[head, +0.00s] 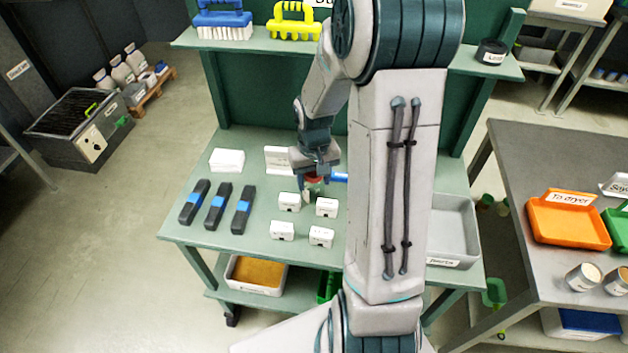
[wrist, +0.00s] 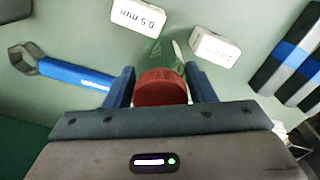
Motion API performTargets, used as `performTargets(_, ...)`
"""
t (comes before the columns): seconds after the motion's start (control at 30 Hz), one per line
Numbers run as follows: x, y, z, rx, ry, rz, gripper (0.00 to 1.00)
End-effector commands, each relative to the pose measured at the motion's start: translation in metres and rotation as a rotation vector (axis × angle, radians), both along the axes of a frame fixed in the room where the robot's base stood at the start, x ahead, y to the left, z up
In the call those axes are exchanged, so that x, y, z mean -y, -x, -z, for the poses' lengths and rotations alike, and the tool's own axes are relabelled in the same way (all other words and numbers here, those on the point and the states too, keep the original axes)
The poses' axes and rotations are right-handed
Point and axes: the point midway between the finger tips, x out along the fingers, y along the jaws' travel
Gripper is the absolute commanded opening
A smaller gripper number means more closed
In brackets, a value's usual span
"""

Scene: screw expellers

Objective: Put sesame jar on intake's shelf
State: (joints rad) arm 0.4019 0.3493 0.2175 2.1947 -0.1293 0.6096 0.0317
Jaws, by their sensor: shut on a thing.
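My gripper (head: 314,184) is low over the green workbench, its fingers on either side of a jar with a dark red lid (wrist: 161,87). The jar's body (wrist: 161,53) looks like clear, greenish glass. In the wrist view the gripper (wrist: 159,84) is shut on the jar just below the lid. I cannot read any label on the jar, so I cannot confirm that it is the sesame jar. In the head view the jar is small and partly hidden by the gripper. I cannot tell whether its base touches the bench. No intake shelf is identifiable by label.
White blocks (head: 282,231) stand close around the jar, one marked 0.5 mm (wrist: 138,17). A blue-handled wrench (wrist: 75,75) lies beside it. Black-and-blue tools (head: 217,207) lie at left. A grey tray (head: 452,232) is at right. A shelf with brushes (head: 222,22) hangs above. Open floor lies left.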

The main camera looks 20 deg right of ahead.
Motion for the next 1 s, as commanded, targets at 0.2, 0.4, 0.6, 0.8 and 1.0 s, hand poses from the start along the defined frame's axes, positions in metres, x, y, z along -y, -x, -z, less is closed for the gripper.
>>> performTargets(0.2, 0.000, 0.000, 0.003, 0.001, 0.000, 0.000, 0.15)
performTargets(0.4, 0.000, 0.000, 0.002, 0.000, 0.000, 0.000, 0.72)
performTargets(0.6, 0.000, 0.000, 0.002, 0.000, 0.000, 0.000, 0.72)
performTargets(0.8, 0.001, -0.001, -0.014, 0.005, 0.002, 0.001, 0.72)
performTargets(1.0, 0.001, -0.001, -0.057, 0.008, 0.002, 0.001, 0.72)
